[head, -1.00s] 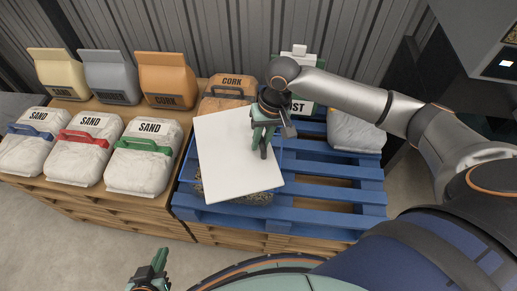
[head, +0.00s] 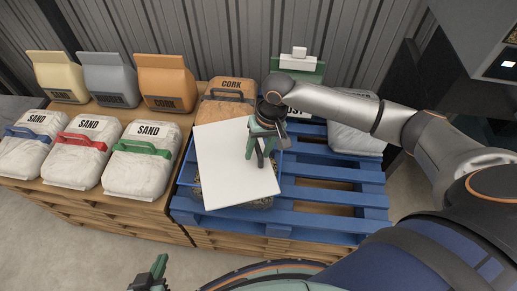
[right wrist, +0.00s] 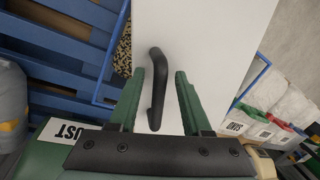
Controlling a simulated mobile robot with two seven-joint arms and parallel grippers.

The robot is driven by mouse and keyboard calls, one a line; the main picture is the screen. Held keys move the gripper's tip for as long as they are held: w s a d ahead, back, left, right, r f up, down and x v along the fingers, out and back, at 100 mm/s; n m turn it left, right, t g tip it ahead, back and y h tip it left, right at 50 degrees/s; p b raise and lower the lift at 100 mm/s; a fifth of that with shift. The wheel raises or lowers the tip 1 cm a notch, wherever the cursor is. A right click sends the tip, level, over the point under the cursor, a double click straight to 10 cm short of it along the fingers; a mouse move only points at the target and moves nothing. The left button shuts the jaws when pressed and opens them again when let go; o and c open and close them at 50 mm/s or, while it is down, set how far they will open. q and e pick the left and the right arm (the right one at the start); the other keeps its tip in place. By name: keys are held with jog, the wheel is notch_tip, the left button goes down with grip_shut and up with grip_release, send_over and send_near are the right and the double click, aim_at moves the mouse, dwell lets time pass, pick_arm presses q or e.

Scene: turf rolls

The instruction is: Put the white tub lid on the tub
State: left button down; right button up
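The white tub lid (head: 225,165) lies over the tub (head: 262,203), whose clear wall with speckled contents shows below the lid's near edge. The lid looks turned relative to the tub; a strip of blue rim and contents shows beside it in the right wrist view (right wrist: 122,55). I cannot tell whether it is seated. The lid's black handle (right wrist: 154,92) stands between the fingers of my right gripper (right wrist: 162,85), which are apart with gaps beside the handle. It also shows in the head view (head: 262,150). My left gripper (head: 154,272) is low at the front, away from the tub.
The tub stands on a blue pallet (head: 335,197) with free slats to the right. Several sand bags (head: 143,150) stand left on a wooden pallet.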

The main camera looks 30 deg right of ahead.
jog(key=shift+r, duration=0.1)
pick_arm(q)
jog(key=p, duration=0.1)
jog(key=r+p, duration=0.1)
jog(key=shift+s+a+r+p, duration=0.2)
jog(key=shift+a+r+p, duration=0.05)
jog(key=shift+a+p, duration=0.1)
pick_arm(e)
notch_tip(320, 180, up, 12)
jog(key=d, duration=0.2)
jog(key=shift+s+d+f, duration=0.2)
jog(key=shift+s, duration=0.05)
